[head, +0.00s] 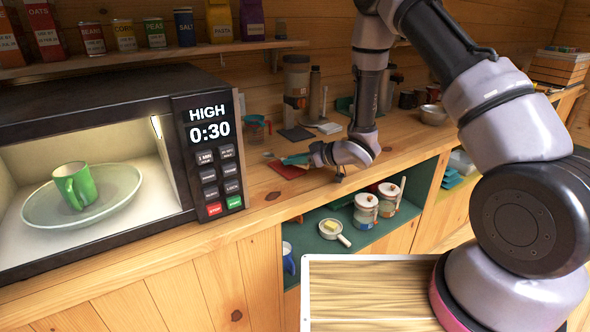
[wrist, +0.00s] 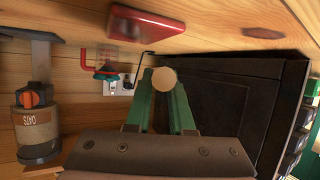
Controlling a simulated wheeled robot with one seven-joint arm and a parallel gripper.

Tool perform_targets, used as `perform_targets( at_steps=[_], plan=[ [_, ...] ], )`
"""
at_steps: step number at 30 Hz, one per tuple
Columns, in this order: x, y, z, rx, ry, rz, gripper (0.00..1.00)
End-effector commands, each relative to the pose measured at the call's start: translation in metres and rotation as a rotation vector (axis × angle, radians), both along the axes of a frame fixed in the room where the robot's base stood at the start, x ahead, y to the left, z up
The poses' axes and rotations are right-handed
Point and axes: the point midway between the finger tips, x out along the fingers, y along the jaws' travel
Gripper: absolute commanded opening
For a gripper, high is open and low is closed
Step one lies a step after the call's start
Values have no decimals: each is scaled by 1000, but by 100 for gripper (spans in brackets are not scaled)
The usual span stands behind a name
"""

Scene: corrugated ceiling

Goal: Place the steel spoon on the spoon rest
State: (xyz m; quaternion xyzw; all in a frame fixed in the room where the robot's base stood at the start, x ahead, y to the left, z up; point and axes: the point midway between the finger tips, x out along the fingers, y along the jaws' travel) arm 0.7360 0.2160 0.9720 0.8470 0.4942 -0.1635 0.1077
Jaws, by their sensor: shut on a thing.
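My gripper (head: 298,159) is low over the counter, to the right of the microwave. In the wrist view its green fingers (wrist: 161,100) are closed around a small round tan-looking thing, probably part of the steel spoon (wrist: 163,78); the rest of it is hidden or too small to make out. A flat red piece (head: 287,170), possibly the spoon rest, lies on the counter just below the fingers; the wrist view also shows it (wrist: 148,26), apart from the fingertips. I cannot tell for sure that it is the rest.
The open microwave (head: 190,205) holds a green mug (head: 74,185) on its plate, left of my gripper. Jars (head: 366,210) sit on the shelf below. The counter's front edge is clear.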

Motion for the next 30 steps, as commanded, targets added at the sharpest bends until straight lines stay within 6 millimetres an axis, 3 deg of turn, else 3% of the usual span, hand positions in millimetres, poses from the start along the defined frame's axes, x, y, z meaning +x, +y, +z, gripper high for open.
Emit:
perform_targets(
  at_steps=[6,30],
  plan=[
    [0,0,-33,-2,3,-1,0],
    [-1,-1,-52,-4,6,-3,0]
  ],
)
